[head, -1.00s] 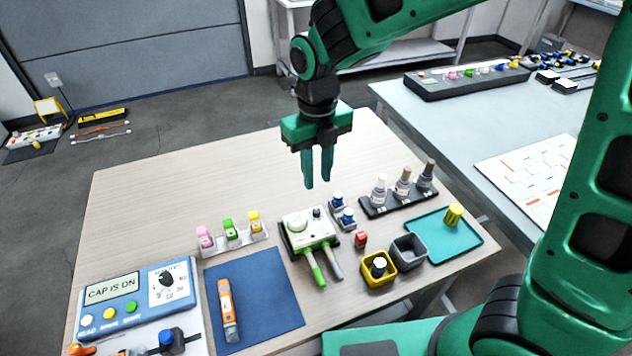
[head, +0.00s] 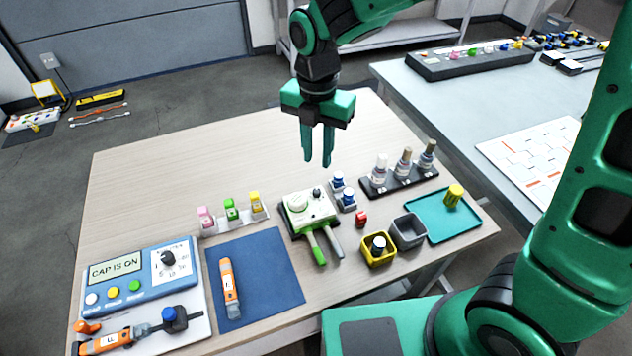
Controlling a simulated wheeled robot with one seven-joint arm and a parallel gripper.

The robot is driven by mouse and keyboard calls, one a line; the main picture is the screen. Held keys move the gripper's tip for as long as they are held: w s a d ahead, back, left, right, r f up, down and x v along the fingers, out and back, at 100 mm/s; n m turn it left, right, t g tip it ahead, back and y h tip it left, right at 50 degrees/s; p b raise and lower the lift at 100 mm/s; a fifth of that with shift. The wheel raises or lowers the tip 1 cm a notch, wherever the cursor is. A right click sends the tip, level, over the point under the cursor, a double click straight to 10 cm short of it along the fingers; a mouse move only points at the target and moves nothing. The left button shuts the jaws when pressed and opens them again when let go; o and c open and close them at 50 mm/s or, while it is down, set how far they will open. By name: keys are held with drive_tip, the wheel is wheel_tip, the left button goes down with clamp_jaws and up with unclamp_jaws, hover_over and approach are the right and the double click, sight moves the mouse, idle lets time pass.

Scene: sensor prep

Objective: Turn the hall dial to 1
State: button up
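The blue meter box (head: 112,293) stands at the table's front left, with a display reading "CAP IS ON". A black dial knob (head: 168,258) sits on its white scale plate, where "5" and "10" can be made out. No "hall" label is readable, and the knob's pointing direction is too small to tell. My gripper (head: 317,163) hangs fingers down above the back middle of the table, far right of the knob. Its two fingers are apart with nothing between them.
A white tray with an orange pen-like device (head: 110,340) lies in front of the meter. Beside it is a blue mat (head: 265,275) with another orange device (head: 229,288). Small vials (head: 231,211) stand behind the mat. The table's back left is clear.

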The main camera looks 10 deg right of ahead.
sight(317, 190)
wheel_tip(317, 190, down, 11)
drive_tip(key=m, duration=2.5)
drive_tip(key=shift+r, duration=0.2)
drive_tip(key=shift+c, duration=0.6)
clamp_jaws()
